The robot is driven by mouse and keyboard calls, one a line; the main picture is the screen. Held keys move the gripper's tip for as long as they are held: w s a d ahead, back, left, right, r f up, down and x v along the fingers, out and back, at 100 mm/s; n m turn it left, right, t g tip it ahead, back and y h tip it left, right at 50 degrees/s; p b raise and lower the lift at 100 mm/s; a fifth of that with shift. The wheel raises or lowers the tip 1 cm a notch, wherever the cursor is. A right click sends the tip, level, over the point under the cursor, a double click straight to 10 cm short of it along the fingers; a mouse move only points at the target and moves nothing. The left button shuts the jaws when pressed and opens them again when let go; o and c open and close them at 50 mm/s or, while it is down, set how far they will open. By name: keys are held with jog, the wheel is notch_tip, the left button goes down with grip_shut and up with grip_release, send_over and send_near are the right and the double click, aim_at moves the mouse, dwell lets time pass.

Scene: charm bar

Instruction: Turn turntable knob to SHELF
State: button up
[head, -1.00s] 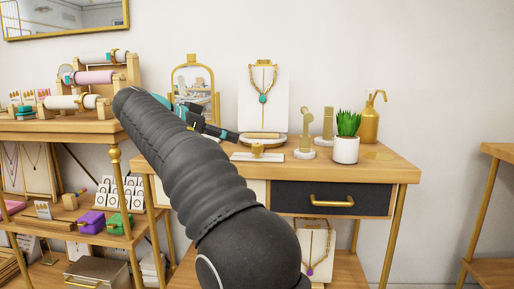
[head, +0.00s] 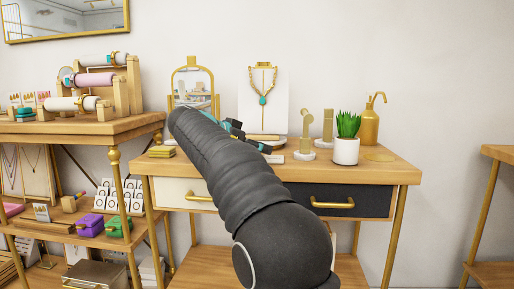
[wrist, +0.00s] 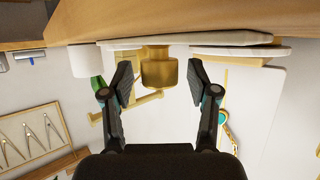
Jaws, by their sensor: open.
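The gold knob (wrist: 159,70) shows in the wrist view, where the scene is upside down. It stands on a pale marble-like plate (wrist: 135,43), between the fingers of my gripper (wrist: 160,82), with a gap on each side. My gripper is open. In the head view my gripper (head: 258,143) is low over the table in front of the necklace display, and my arm and gripper hide the knob. The necklace display (head: 275,84), a white board with a gold and turquoise necklace, stands behind. No SHELF marking is legible.
To the right stand gold holders on pale bases (head: 304,154), a potted plant (head: 346,150) and a gold dispenser bottle (head: 370,122). A gold-framed mirror (head: 193,72) stands behind my arm. A yellow-gold stack (head: 162,152) lies at the table's left.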

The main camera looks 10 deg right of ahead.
grip_shut()
jog(key=shift+b, duration=0.4)
